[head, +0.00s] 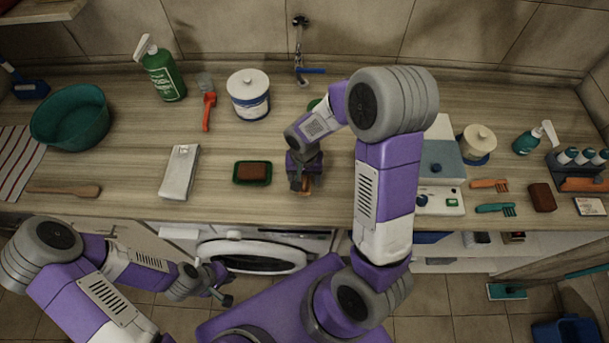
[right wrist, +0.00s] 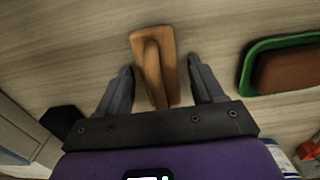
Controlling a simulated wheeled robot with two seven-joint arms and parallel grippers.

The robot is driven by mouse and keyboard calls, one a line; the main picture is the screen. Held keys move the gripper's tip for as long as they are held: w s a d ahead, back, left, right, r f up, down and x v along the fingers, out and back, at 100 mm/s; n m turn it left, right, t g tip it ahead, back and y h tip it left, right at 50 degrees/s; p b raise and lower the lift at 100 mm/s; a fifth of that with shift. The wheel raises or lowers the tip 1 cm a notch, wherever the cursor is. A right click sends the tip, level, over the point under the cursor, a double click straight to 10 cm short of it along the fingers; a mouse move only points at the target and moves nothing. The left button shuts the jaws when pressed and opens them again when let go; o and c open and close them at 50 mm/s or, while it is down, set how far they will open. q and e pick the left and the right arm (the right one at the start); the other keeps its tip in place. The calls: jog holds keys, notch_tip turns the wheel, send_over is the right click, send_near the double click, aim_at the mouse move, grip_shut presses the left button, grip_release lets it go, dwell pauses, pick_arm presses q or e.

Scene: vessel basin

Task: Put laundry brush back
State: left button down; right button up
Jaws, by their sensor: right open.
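The laundry brush is a wooden, orange-brown piece with a raised handle, lying on the counter in the right wrist view (right wrist: 154,62). In the head view only a small part of the brush (head: 305,192) shows below my right gripper. My right gripper (head: 301,186) is open, pointing down at the counter. In the right wrist view its two fingers (right wrist: 160,85) stand on either side of the brush, with gaps between. My left gripper (head: 222,284) is low in front of the counter, away from the objects; its finger gap is unclear.
A green dish (head: 237,180) with a brown block stands just left of the brush. A white carton (head: 180,172), a white tub (head: 248,95) and a red-handled brush (head: 208,108) are further left and back. A white-blue appliance (head: 440,165) stands to the right, behind my right arm.

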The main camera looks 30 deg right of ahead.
jog(key=shift+r, duration=0.3)
notch_tip(320, 180, up, 12)
jog(key=shift+a+f+p, duration=0.1)
jog(key=shift+p, duration=0.8)
